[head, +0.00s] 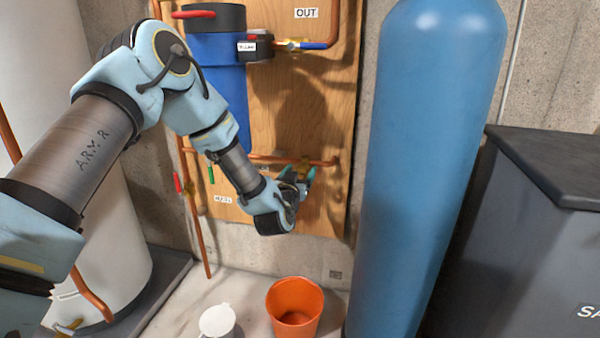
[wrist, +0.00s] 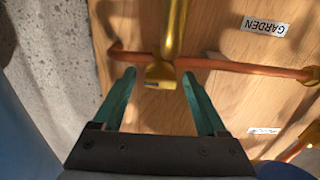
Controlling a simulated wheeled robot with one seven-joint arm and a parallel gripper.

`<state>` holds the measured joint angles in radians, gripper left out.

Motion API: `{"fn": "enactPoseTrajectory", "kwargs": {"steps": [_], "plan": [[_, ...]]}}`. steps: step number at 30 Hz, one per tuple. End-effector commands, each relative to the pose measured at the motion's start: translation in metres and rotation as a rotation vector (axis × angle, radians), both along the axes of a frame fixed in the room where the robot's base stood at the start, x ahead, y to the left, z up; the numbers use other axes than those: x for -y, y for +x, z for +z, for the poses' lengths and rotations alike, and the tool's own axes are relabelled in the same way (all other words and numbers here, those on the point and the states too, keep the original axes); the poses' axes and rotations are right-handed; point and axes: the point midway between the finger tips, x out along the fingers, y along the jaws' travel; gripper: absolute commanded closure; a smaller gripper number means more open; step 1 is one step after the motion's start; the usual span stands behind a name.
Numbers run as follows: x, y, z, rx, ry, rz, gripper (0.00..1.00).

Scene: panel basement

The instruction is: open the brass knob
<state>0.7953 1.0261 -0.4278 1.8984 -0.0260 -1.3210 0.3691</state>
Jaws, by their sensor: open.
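The brass knob (wrist: 160,73) shows in the wrist view as a small squared brass piece at the lower end of a brass stem (wrist: 175,25), by a copper pipe on a wooden board. My gripper (wrist: 159,76) is open, with one teal finger on each side of the knob. Gaps seem to show beside it; I cannot tell how deep the fingers reach. In the head view my gripper (head: 298,183) is at the lower right of the board, and brass (head: 304,166) shows just behind it, partly hidden by the fingers.
A large blue tank (head: 425,150) stands close to the right of my gripper. A blue filter housing (head: 222,85) hangs above left. A copper pipe (wrist: 240,67) crosses the board, below a GARDEN label (wrist: 265,26). An orange bucket (head: 294,306) and a white lidded container (head: 217,321) stand below.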

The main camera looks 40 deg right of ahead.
Motion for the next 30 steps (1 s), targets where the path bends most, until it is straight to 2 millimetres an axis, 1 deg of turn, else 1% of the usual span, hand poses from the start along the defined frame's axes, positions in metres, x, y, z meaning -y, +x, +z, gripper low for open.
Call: {"fn": "enactPoseTrajectory", "kwargs": {"steps": [4, 21, 24, 30], "plan": [[-0.0002, 0.0, -0.0001, 0.0, 0.0, 0.0, 0.26], [-0.0004, 0.0, 0.0, 0.0, 0.0, 0.0, 0.9], [-0.0004, 0.0, 0.0, 0.0, 0.0, 0.0, 1.0], [-0.0005, -0.0001, -0.0002, -0.003, -0.002, 0.0, 1.0]]}}
